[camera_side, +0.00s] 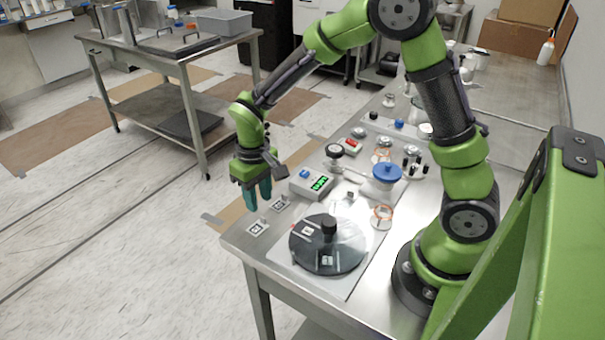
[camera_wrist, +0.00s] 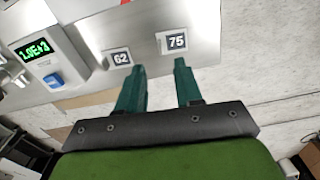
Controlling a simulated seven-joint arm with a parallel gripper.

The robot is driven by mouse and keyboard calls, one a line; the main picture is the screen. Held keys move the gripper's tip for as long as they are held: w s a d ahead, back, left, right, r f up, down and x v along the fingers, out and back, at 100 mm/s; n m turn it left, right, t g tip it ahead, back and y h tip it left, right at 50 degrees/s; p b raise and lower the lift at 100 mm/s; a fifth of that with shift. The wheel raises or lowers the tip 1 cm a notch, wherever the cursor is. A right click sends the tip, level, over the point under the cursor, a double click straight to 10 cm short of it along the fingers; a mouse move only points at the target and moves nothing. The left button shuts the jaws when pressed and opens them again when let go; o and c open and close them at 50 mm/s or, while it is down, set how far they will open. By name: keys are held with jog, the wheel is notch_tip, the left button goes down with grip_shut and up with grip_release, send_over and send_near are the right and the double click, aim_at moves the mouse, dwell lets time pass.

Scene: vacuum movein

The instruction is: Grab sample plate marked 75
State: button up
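The sample plate marked 75 (camera_wrist: 177,41) is a small light plate with a dark square label, on the metal table near its edge. It lies just beyond my fingertips in the wrist view, nearer the right finger. In the side view it appears to be the front plate (camera_side: 258,228) of two. The plate marked 62 (camera_wrist: 121,58) lies to its left in the wrist view, nearer the display box. My gripper (camera_wrist: 158,66) has two teal fingers spread apart with nothing between them. In the side view my gripper (camera_side: 258,192) hangs above the table's left edge, over the plates' level and apart from them.
A display box with green digits and a blue button (camera_side: 312,185) stands behind the plates. A round dark-lidded chamber (camera_side: 328,244) stands to their right. A blue-lidded jar (camera_side: 386,174) and other small items stand farther back. Left of the table edge is open floor.

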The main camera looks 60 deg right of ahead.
aim_at(261, 217)
jog(key=f, duration=0.5)
jog(key=shift+s+a, duration=0.15)
jog(key=shift+s, duration=0.05)
jog(key=shift+r, duration=0.1)
grip_shut()
